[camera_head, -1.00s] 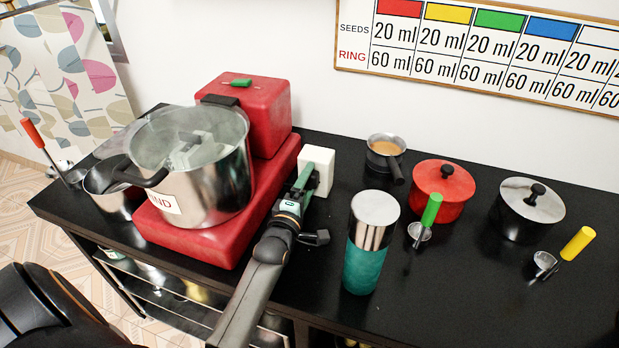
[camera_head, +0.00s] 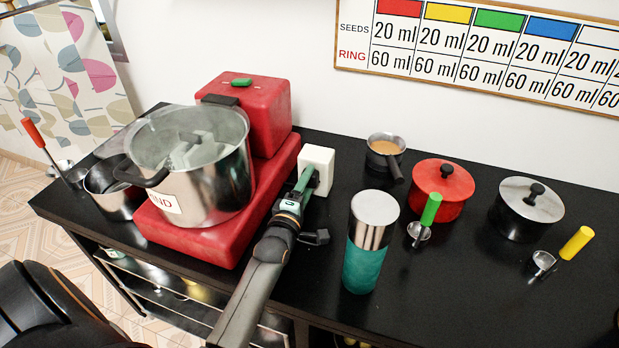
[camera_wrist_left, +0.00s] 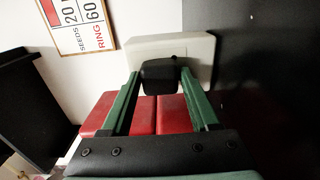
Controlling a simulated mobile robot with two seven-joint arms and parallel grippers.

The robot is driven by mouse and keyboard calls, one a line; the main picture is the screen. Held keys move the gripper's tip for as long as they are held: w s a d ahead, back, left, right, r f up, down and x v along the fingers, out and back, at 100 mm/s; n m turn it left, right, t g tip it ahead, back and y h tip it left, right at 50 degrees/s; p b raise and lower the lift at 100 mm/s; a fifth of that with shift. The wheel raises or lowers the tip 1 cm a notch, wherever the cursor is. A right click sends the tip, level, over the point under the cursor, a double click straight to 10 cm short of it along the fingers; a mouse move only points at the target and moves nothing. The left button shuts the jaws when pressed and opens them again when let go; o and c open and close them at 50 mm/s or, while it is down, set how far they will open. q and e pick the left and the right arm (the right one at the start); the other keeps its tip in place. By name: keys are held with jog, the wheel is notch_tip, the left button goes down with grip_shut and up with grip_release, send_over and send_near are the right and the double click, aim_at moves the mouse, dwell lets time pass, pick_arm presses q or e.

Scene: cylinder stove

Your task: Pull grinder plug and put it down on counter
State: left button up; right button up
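The black grinder plug (camera_wrist_left: 158,76) sits against a white socket block (camera_wrist_left: 190,52) in the left wrist view. The block (camera_head: 317,168) stands on the counter (camera_head: 440,275) to the right of the red grinder (camera_head: 278,120). My left gripper (camera_wrist_left: 161,78) has its green fingers on either side of the plug, with little or no gap at the tips; I cannot tell whether they press on it. In the head view my left gripper (camera_head: 305,181) reaches the block and largely hides the plug. My right gripper is not in view.
A large steel pot (camera_head: 190,165) stands on the grinder's base. A teal-and-steel shaker (camera_head: 366,262) stands just right of my left arm. Behind are a small saucepan (camera_head: 385,146), a red pot (camera_head: 443,190) and a black pot (camera_head: 526,220). The front right counter is clear.

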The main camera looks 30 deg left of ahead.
pick_arm(q)
grip_shut()
dwell(0.4)
jog(key=shift+s, duration=0.1)
jog(key=shift+p+v, duration=1.05)
jog(key=shift+v, duration=0.5)
jog(key=shift+p+v, duration=0.7)
jog(key=shift+v, duration=0.75)
jog(key=shift+d+f, duration=0.15)
